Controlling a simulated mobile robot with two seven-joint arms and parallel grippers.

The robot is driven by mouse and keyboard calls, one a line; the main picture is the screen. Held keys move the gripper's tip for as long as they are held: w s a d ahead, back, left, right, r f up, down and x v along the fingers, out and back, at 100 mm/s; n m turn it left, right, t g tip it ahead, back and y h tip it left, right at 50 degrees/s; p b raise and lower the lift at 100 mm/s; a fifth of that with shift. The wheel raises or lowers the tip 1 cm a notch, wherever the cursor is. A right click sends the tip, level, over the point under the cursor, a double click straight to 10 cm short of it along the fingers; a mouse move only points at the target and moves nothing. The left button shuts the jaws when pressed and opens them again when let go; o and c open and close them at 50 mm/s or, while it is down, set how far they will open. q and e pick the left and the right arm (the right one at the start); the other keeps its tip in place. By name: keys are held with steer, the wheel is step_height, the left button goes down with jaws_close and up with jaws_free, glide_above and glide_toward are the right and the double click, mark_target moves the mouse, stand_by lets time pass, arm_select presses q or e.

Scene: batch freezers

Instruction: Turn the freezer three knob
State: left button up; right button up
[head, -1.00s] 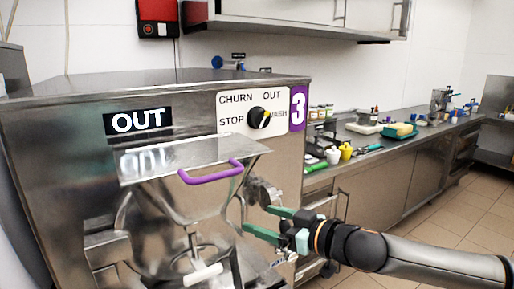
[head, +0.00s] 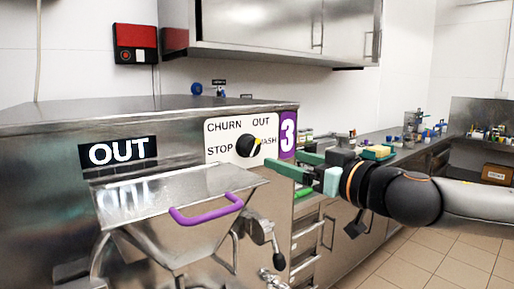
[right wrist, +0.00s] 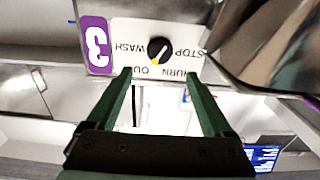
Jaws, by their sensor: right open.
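The freezer three knob is a round black knob (head: 248,146) with a yellow and white mark. It sits on a white plate (head: 214,127) lettered STOP, CHURN, OUT and WASH, beside a purple 3 label. In the head view the mark faces up and right. The knob also shows upside down in the right wrist view (right wrist: 158,49). My right gripper (head: 272,158) is open and empty, its green fingers pointing at the plate just right of and below the knob. In the wrist view the fingertips (right wrist: 158,72) spread to either side of the knob, apart from it. My left gripper is out of view.
Below the knob are a steel hopper lid with a purple handle (head: 207,213) and a lever with a black ball (head: 279,261). An OUT sign (head: 123,152) is on the left. A counter with small items runs behind my right arm. Wall cabinets hang above.

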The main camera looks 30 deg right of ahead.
mark_target(254, 149)
steer(key=w+p, duration=0.2)
steer(key=w, duration=0.4)
steer(key=shift+w+a+f, duration=0.1)
steer(key=shift+w, duration=0.15)
steer(key=shift+w+a, duration=0.25)
steer(key=shift+w, duration=1.7)
jaws_close()
